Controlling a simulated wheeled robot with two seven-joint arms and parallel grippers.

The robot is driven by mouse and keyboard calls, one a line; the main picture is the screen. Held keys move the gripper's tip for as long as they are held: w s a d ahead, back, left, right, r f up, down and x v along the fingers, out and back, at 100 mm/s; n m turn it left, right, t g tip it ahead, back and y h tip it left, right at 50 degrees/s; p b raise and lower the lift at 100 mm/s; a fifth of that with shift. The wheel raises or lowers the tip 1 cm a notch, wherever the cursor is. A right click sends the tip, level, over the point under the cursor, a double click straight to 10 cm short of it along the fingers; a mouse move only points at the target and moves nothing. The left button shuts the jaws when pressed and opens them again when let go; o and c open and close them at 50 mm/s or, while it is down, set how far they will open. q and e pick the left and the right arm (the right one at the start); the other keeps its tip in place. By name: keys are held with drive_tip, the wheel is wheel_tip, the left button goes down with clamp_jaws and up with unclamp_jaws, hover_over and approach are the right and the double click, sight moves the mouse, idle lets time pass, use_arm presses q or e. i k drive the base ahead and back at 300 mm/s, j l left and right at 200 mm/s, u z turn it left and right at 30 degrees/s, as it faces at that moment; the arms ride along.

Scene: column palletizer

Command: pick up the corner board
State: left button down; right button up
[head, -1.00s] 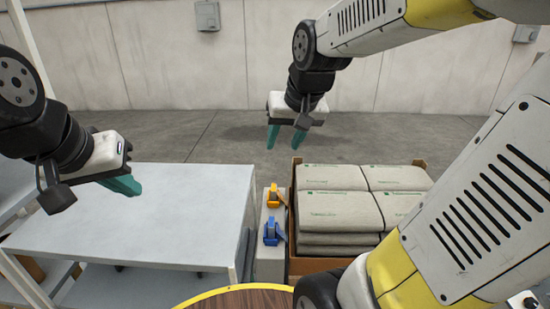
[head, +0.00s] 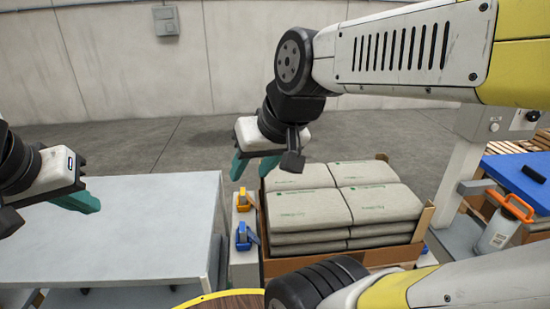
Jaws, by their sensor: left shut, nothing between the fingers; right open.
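I cannot make out a separate corner board for certain in the head view. Brown board edges (head: 424,224) stand at the sides of a stack of grey-beige sacks (head: 312,208). My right gripper (head: 253,171) hangs with its teal fingers pointing down and apart, empty, by the back left of the stack. Whether it touches anything there cannot be told. My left gripper (head: 80,203) is at the left edge, its teal fingers together and empty, over the grey table.
The grey table (head: 130,220) is bare. A narrow stand beside the sacks holds a yellow tape dispenser (head: 243,201) and a blue one (head: 245,237). A blue-topped surface (head: 515,178) and an orange-handled container (head: 499,232) are at the right. A round wooden top (head: 228,302) is in front.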

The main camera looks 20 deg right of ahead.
sight(426, 217)
drive_tip(key=z, duration=2.2)
drive_tip(key=i+l+u, duration=0.2)
drive_tip(key=u, duration=0.15)
drive_tip(key=i+l+u, duration=0.1)
drive_tip(key=l+u, duration=0.25)
drive_tip(key=i+l+u, duration=0.1)
drive_tip(key=l+u, duration=0.6)
drive_tip(key=i, duration=0.05)
